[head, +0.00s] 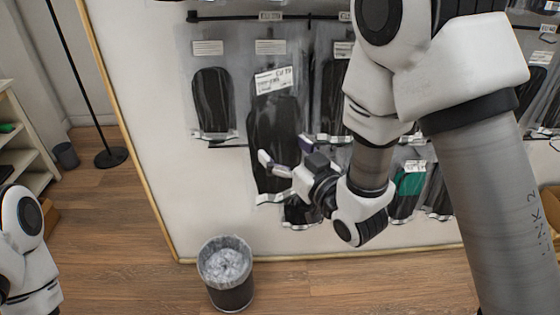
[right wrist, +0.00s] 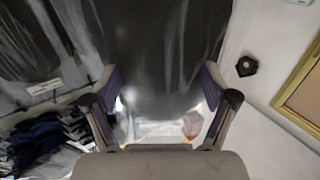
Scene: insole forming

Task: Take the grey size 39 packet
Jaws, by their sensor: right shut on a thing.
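A clear packet with a dark grey insole (head: 272,125) hangs in front of the wall panel in the head view, slightly tilted, with a white label at its top. The label print is too small to read surely. My right gripper (head: 285,152) is shut on this packet from the front right, at its lower half. In the right wrist view the dark packet (right wrist: 165,45) fills the space between the two fingers of the right gripper (right wrist: 160,88). Whether its top is still on a hook cannot be told. My left gripper is out of view; only part of my left arm shows.
Other packets hang close by: a dark one (head: 211,102) to the left, another (head: 331,95) to the right, and a green one (head: 409,180) lower right. A lined waste bin (head: 228,285) stands on the floor below. A shelf (head: 12,145) is at far left.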

